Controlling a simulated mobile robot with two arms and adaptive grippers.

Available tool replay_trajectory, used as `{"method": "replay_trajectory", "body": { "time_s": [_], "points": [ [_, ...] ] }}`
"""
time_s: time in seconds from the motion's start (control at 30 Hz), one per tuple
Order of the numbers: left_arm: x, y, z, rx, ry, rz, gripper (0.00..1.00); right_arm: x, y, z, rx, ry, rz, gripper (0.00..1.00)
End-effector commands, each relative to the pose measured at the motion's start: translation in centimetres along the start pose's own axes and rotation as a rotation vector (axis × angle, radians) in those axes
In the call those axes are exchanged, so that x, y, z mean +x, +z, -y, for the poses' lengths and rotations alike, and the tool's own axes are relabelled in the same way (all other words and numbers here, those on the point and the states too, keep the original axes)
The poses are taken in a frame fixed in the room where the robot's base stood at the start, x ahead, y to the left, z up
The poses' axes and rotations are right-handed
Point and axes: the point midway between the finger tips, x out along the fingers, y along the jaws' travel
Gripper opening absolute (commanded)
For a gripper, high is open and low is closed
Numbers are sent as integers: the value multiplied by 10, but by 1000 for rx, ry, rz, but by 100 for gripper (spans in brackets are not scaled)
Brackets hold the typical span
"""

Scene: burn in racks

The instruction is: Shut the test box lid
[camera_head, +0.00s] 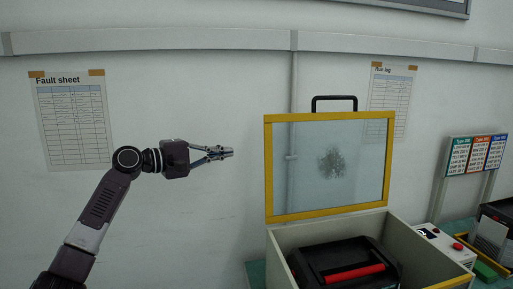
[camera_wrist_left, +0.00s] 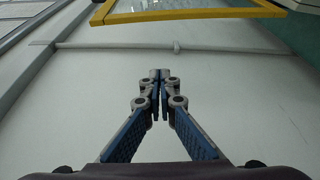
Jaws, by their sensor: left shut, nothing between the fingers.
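The test box (camera_head: 433,258) stands at the lower right in the head view. Its lid (camera_head: 268,170), a yellow frame with a clear pane, stands up open at the back. A black handle (camera_head: 334,98) is on the lid's top edge. A black device with a red bar (camera_head: 354,273) sits inside the box. My left gripper (camera_head: 230,153) is shut and empty, to the left of the lid and apart from it. In the left wrist view the shut fingers (camera_wrist_left: 160,75) show below part of the yellow lid frame (camera_wrist_left: 190,14). My right gripper is not in view.
A control panel with a red button (camera_head: 457,246) is right of the box. Type cards (camera_head: 474,155) stand on posts behind it, near a dark bin (camera_head: 497,220). A fault sheet (camera_head: 72,120) and run log (camera_head: 390,100) hang on the wall.

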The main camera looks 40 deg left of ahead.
Motion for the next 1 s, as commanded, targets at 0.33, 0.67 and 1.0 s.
{"method": "replay_trajectory", "body": {
  "time_s": [0.33, 0.67, 1.0],
  "points": [
    [10, 17, -31, -9, 32, 40, 0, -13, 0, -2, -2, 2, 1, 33],
    [72, 19, -33, -10, 31, 40, 0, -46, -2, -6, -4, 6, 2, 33],
    [84, 37, -28, -3, 26, 36, 0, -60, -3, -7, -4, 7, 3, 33]
  ]
}}
